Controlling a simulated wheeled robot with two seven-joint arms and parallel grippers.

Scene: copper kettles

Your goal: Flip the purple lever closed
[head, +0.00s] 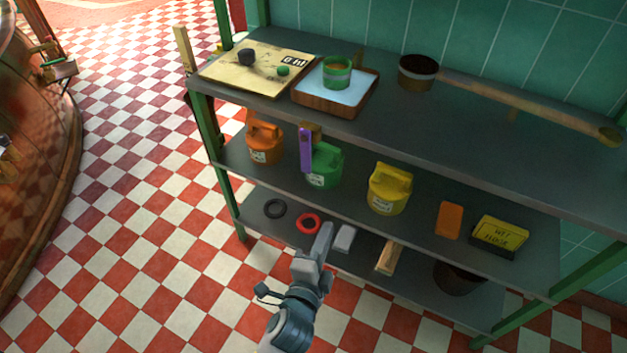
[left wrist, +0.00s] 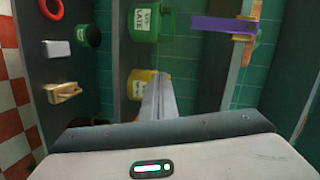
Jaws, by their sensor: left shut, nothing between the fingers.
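The purple lever (head: 306,152) hangs down from a brass-coloured mount (head: 317,130) at the front edge of the top shelf, in front of the green can. In the left wrist view, turned on its side, the purple lever (left wrist: 220,25) points left from its mount at the upper right. My left gripper (head: 327,230) is shut and empty, below the lever and slightly to its right, apart from it. Its closed fingers (left wrist: 160,85) also show in the left wrist view. My right gripper is not in view.
The shelf unit carries orange (head: 265,143), green (head: 324,165) and yellow (head: 389,190) cans on its middle shelf. A red ring (head: 308,223) and a grey block (head: 345,238) lie on the bottom shelf. A tray (head: 331,106) and long-handled pan (head: 418,72) are on top.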

